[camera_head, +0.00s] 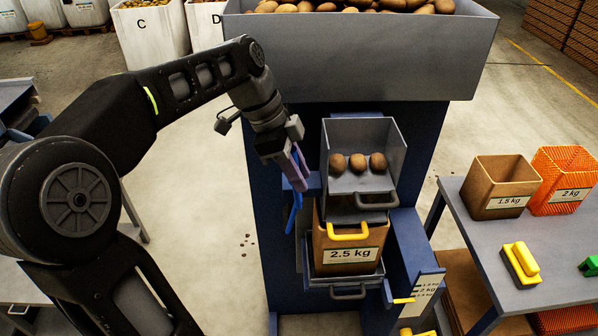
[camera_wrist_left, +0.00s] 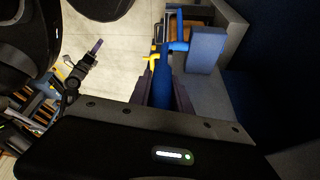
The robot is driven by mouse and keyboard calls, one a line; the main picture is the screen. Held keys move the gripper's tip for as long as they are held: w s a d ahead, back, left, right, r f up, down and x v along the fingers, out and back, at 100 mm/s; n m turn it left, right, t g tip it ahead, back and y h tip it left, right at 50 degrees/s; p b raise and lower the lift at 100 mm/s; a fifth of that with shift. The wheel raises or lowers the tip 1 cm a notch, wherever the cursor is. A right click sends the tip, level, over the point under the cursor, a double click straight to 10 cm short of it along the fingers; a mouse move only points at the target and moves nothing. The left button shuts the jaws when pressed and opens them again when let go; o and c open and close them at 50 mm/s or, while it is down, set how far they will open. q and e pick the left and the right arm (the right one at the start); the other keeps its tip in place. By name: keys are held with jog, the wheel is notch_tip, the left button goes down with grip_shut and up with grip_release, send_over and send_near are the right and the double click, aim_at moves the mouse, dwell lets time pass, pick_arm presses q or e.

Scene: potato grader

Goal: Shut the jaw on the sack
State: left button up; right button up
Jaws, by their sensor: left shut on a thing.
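The brown sack marked 2.5 kg (camera_head: 347,258) stands upright under the grey weighing pan (camera_head: 362,182), with a yellow handle (camera_head: 347,236) across its upper front. I cannot tell whether the jaw is closed on the sack mouth. A blue lever (camera_head: 294,212) hangs left of the sack, beside a blue block (camera_wrist_left: 207,48). My left gripper (camera_head: 299,172) is shut on this lever; in the left wrist view the lever (camera_wrist_left: 163,80) runs between its fingers. What looks like my right gripper (camera_wrist_left: 90,57) is small in the left wrist view; its jaw state is unclear.
Three potatoes lie in the pan, below a grey hopper (camera_head: 370,50) full of potatoes. A blue column with a weight scale (camera_head: 428,285) stands right of the sack. The right table (camera_head: 490,275) holds a 1.5 kg bag (camera_head: 497,187), an orange 2 kg bag (camera_head: 563,181) and a yellow-handled tool (camera_head: 521,265).

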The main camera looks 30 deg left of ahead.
pick_arm(q)
grip_shut()
dwell(0.8)
